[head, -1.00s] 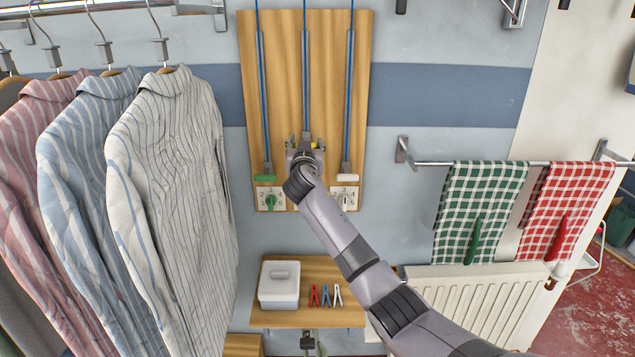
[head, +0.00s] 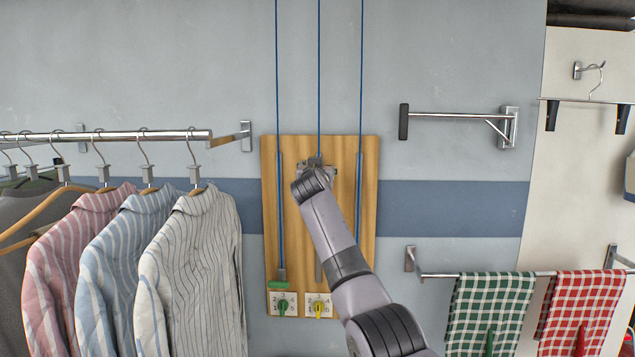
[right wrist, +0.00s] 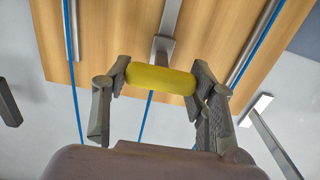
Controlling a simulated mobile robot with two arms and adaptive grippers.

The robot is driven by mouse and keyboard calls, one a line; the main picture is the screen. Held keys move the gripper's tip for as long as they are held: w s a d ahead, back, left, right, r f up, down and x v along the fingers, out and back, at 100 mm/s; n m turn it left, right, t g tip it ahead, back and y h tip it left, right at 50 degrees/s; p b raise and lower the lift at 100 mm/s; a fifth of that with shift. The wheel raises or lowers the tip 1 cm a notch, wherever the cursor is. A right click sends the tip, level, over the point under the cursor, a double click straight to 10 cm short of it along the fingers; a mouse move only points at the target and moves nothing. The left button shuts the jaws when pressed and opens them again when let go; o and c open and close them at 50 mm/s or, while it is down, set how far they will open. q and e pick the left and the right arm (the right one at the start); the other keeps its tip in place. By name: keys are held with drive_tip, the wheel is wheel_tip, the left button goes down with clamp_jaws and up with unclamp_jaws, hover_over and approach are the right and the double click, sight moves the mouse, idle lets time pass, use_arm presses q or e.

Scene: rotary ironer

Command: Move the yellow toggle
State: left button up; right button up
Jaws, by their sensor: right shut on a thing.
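The yellow toggle (right wrist: 160,80) is a rounded bar held crosswise between the fingers of my right gripper in the right wrist view. My right gripper (head: 315,165) is shut on it near the top of the wooden board (head: 268,220), on the middle of three blue cords (head: 319,80). The gripper hides the toggle in the head view. A grey rail end (head: 319,268) shows below, in line with the middle cord. A yellow dial (head: 318,308) is at the board's bottom. My left gripper is not in view.
A green toggle (head: 278,284) hangs low on the left cord, above a green dial (head: 283,306). My arm covers the board's lower right. Striped shirts (head: 190,270) hang on the left; checked towels (head: 490,305) hang on a rail at the right.

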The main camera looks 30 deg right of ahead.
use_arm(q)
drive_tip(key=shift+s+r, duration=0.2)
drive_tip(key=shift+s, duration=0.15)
use_arm(e)
drive_tip(key=shift+r, duration=0.35)
drive_tip(key=shift+s, duration=0.1)
drive_tip(key=o, duration=1.2)
drive_tip(key=shift+r, duration=0.1)
drive_tip(key=o, duration=0.5)
drive_tip(key=shift+f, duration=0.25)
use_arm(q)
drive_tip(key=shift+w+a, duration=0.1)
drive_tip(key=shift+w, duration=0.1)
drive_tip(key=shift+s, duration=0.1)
use_arm(e)
drive_tip(key=v, duration=1.2)
